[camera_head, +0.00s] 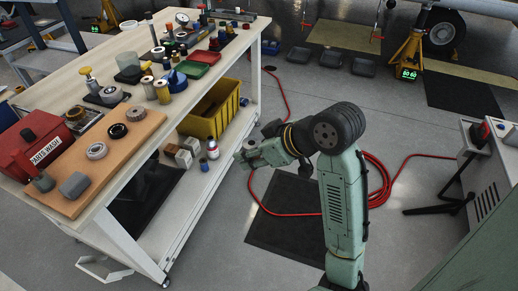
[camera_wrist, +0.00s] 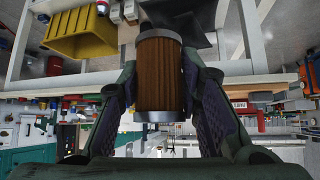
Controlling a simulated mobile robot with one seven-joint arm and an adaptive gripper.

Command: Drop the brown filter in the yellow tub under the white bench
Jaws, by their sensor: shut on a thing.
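The brown filter (camera_wrist: 160,75), a pleated cylinder with metal end rings, is between the two fingers of my gripper (camera_wrist: 160,95) in the wrist view. My gripper is shut on it. In the head view my gripper (camera_head: 248,156) is beside the lower shelf of the white bench (camera_head: 190,30), in front of and right of the yellow tub; I cannot make out the filter there. The yellow tub (camera_head: 212,124) stands on that lower shelf, apart from my gripper, and looks empty. In the wrist view the yellow tub (camera_wrist: 80,42) shows at the upper left.
Small boxes and a white bottle (camera_head: 204,164) stand on the lower shelf near the tub. A bench leg (camera_head: 255,75) rises beyond it. The bench top holds a red parts-wash box (camera_head: 38,143), a wooden board (camera_head: 120,150) and several parts. A red hose (camera_head: 380,180) lies on the floor.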

